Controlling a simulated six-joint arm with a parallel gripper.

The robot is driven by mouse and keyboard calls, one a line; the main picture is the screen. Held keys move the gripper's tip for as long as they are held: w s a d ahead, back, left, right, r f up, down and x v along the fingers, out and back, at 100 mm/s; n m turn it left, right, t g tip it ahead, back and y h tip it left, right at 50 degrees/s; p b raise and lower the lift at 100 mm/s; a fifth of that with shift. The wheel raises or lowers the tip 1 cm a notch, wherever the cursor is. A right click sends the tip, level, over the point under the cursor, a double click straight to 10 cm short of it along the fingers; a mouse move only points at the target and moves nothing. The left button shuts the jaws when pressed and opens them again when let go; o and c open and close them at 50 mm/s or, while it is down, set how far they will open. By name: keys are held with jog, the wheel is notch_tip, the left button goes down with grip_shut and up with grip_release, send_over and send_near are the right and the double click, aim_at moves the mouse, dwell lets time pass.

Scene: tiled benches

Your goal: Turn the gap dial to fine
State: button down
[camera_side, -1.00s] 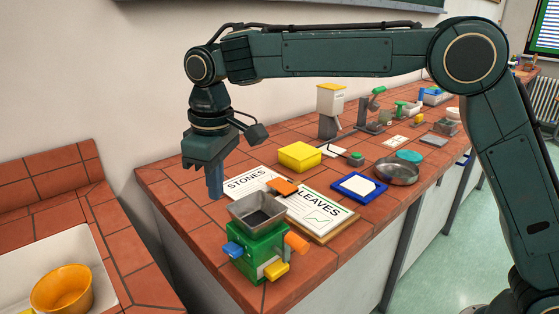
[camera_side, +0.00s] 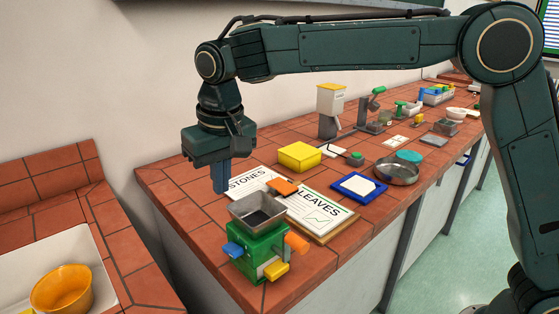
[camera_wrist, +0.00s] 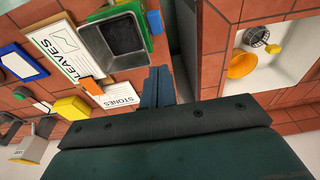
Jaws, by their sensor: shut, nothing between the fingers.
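A green mill (camera_side: 262,258) with a grey metal hopper (camera_side: 258,210) on top stands near the front corner of the tiled bench. It carries a blue part (camera_side: 233,250), an orange knob (camera_side: 296,243) and a yellow part (camera_side: 276,271). I cannot tell which is the gap dial, and no fine mark is readable. My gripper (camera_side: 220,190) is shut and empty, pointing down behind and left of the mill, apart from it. In the wrist view the blue fingers (camera_wrist: 160,70) show beside the hopper (camera_wrist: 113,40); the mill is mostly hidden under the hopper.
A yellow box (camera_side: 299,157), blue tray (camera_side: 359,187) and metal pan (camera_side: 396,172) stand beyond. A sink with an orange bowl (camera_side: 62,289) is at left.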

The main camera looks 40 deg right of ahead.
send_over(227, 244)
jog(key=f, duration=1)
jog(key=shift+s+a+f, duration=0.1)
jog(key=shift+s+f, duration=0.1)
jog(key=shift+f, duration=0.05)
jog(key=shift+s+f, duration=0.2)
jog(key=shift+f, duration=0.5)
jog(key=shift+w+f+g, duration=0.15)
jog(key=shift+f+g, duration=0.3)
jog(key=shift+g, duration=0.25)
jog(key=shift+w+f+g, duration=0.25)
jog(key=shift+f+g, duration=0.05)
jog(key=shift+g, duration=0.4)
jog(key=shift+w+f, duration=0.1)
jog(key=shift+w, duration=0.3)
jog(key=shift+w+f, duration=0.2)
jog(key=shift+w, duration=0.4)
